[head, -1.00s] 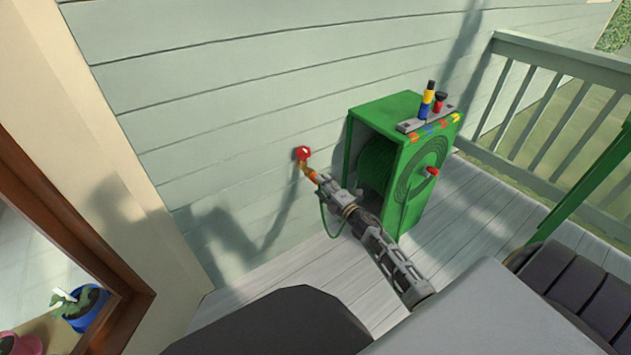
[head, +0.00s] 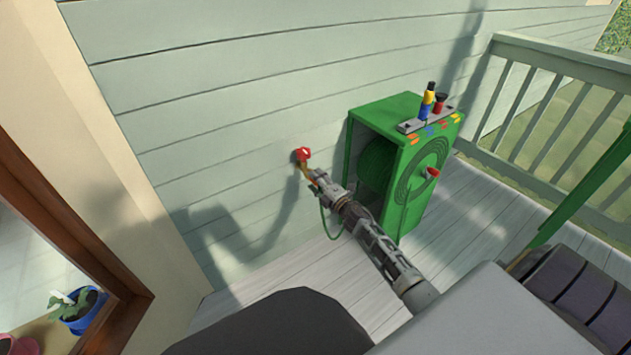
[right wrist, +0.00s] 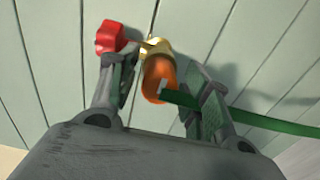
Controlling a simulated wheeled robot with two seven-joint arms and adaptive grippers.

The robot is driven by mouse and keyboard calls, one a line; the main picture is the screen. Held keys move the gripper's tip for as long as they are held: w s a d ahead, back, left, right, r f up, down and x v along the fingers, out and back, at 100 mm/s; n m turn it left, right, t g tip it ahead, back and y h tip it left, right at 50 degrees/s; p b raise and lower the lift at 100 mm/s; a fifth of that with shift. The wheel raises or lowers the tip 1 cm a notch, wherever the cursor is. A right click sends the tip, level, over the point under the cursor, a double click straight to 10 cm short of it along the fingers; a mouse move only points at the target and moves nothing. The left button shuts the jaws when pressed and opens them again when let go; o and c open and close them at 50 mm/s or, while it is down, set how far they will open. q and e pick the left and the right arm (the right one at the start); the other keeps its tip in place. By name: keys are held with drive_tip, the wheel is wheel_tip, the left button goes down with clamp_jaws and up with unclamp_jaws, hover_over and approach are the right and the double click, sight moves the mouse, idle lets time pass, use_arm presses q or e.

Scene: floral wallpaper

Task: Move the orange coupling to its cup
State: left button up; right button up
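The orange coupling (right wrist: 158,78) is on the brass tap (right wrist: 155,47) with the red handle, on the wall. In the right wrist view it lies between the two fingers of my right gripper (right wrist: 165,88), with a gap visible on each side; the gripper is open around it. In the head view my right gripper (head: 314,180) is at the tap (head: 303,155) and mostly hides the coupling. A rack (head: 424,120) with coloured marks, including orange ones, sits on the green hose reel box. Which cup is the orange coupling's is too small to tell. My left gripper is out of view.
The green hose reel box (head: 388,112) stands right of the tap on the deck. Yellow-blue and red couplings (head: 439,103) stand in its rack. A green hose (right wrist: 250,120) runs from the coupling past the right finger. A railing (head: 560,75) is at the right.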

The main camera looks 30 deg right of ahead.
drive_tip(key=c, duration=0.7)
drive_tip(key=shift+c, duration=0.9)
drive_tip(key=shift+s, duration=0.3)
drive_tip(key=shift+s+d+p, duration=0.15)
drive_tip(key=shift+s+p, duration=0.55)
drive_tip(key=shift+s, duration=1.25)
